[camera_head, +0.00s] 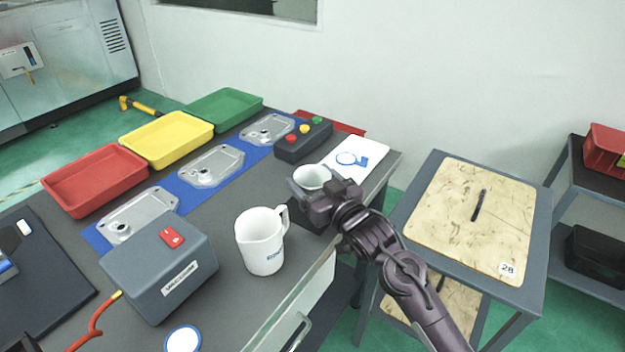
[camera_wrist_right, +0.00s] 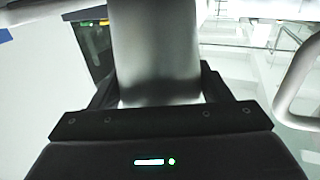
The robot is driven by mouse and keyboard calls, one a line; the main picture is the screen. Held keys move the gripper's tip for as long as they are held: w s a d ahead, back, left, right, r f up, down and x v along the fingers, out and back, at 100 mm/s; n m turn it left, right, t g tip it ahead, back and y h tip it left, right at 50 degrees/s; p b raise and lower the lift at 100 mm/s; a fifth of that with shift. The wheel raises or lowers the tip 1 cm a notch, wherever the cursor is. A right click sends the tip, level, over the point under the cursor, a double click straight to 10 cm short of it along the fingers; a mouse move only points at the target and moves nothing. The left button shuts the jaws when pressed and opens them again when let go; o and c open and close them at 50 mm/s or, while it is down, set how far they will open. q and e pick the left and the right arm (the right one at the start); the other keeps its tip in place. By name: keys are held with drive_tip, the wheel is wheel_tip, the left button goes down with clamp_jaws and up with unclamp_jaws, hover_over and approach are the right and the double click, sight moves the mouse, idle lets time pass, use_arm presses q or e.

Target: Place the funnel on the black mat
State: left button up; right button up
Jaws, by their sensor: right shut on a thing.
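The white funnel (camera_head: 311,175) is in my right gripper (camera_head: 320,192), near the right edge of the grey bench. Its round rim faces up in the head view. In the right wrist view its pale body (camera_wrist_right: 155,50) stands between the two dark fingers, which are shut on it. A black patch that looks like the mat (camera_head: 303,217) shows below the gripper, partly hidden by it. I cannot tell whether the funnel touches it.
A white jug (camera_head: 260,243) stands close to the left of the gripper. A grey box with a red switch (camera_head: 160,265), a button box (camera_head: 303,140), a white card (camera_head: 360,158) and red, yellow (camera_head: 167,138) and green trays share the bench. A wood-topped cart (camera_head: 470,215) is at right.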

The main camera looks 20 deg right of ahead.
drive_tip(key=shift+f, duration=0.1)
drive_tip(key=o, duration=1)
use_arm(q)
drive_tip(key=shift+w, duration=0.15)
use_arm(e)
drive_tip(key=shift+o, duration=0.2)
use_arm(q)
drive_tip(key=shift+d, duration=0.1)
use_arm(e)
drive_tip(key=shift+s, duration=0.2)
use_arm(q)
drive_tip(key=shift+w+d+b, duration=0.2)
drive_tip(key=shift+w+b, duration=0.3)
drive_tip(key=shift+w, duration=0.3)
use_arm(e)
drive_tip(key=v, duration=1.1)
drive_tip(key=shift+s+d, duration=0.2)
drive_tip(key=shift+s, duration=0.15)
